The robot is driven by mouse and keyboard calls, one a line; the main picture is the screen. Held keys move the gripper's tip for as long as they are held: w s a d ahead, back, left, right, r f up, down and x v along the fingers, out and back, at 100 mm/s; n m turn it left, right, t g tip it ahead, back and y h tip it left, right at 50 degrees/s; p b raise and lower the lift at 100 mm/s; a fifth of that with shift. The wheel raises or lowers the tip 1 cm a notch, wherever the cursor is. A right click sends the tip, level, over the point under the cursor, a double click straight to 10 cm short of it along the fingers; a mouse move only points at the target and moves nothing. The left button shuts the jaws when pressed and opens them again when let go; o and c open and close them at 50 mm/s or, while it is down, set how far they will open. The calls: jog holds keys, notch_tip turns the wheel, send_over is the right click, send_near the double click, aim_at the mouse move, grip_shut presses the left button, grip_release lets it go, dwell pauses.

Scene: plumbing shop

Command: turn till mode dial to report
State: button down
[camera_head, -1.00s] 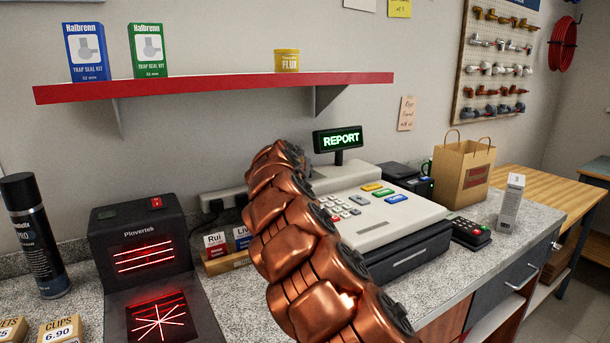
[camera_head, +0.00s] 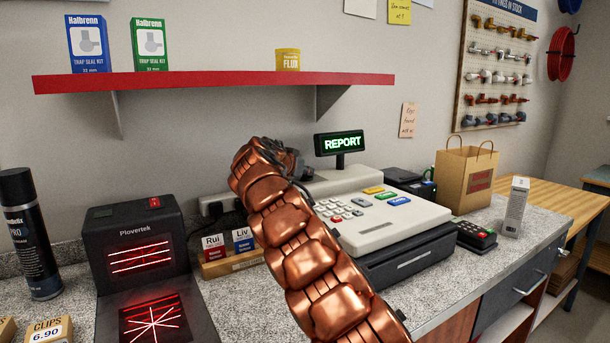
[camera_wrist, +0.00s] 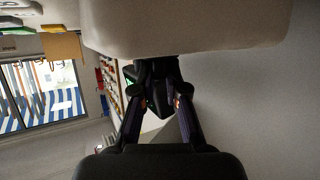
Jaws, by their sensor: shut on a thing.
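The beige till (camera_head: 372,228) stands on the counter, and its green display (camera_head: 339,143) reads REPORT. My copper arm reaches up past the till's left side, and my dark gripper (camera_head: 287,160) is at the till's back left, mostly hidden behind the wrist. In the wrist view my gripper (camera_wrist: 155,90) is shut on a small dark piece close against the till's beige body (camera_wrist: 190,25). This piece appears to be the mode dial (camera_wrist: 154,103). Its markings and pointer are hidden.
A black scanner (camera_head: 139,240) and name-labelled boxes (camera_head: 228,252) stand left of the till. A red shelf (camera_head: 215,82) hangs above. A card reader (camera_head: 475,236) and paper bag (camera_head: 466,178) are to the right. My arm crosses the counter front.

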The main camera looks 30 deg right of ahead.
jog(key=shift+f, duration=0.25)
jog(key=c, duration=1.2)
grip_release()
jog(key=shift+d, duration=0.1)
jog(key=shift+r, duration=0.1)
jog(key=shift+s+a+r, duration=0.1)
jog(key=shift+a+r, duration=0.15)
jog(key=shift+a, duration=0.3)
jog(key=v, duration=1.1)
jog(key=shift+d, duration=0.15)
jog(key=shift+s+r, duration=0.1)
jog(key=shift+r, duration=0.05)
